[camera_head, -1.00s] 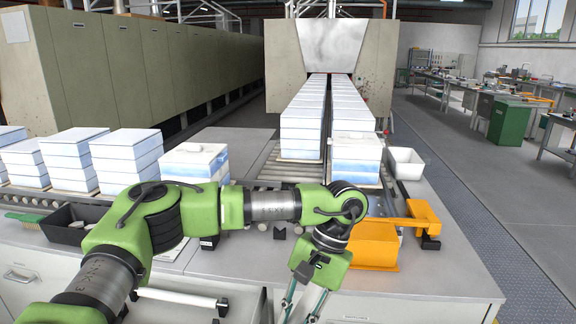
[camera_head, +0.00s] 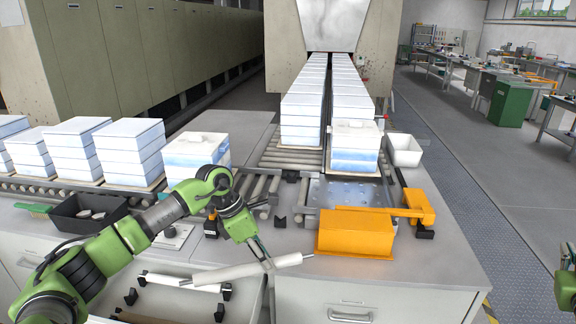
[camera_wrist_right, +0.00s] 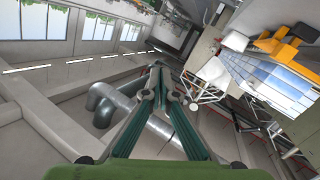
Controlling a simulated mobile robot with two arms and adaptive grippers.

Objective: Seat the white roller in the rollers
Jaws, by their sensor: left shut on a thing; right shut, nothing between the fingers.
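My left gripper (camera_head: 262,258) is shut on a white roller (camera_head: 235,271) near its right half. My right gripper (camera_wrist_right: 160,84) is shut and empty in the right wrist view, away from the bench. In the head view only a bit of my right arm shows at the right edge.
Stacked white blocks (camera_head: 195,153) stand on the conveyor at left, and more run into the furnace. An orange box (camera_head: 355,232) sits right of the left gripper. An open drawer (camera_head: 180,300) lies below the roller. A black tray (camera_head: 88,216) stands at left.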

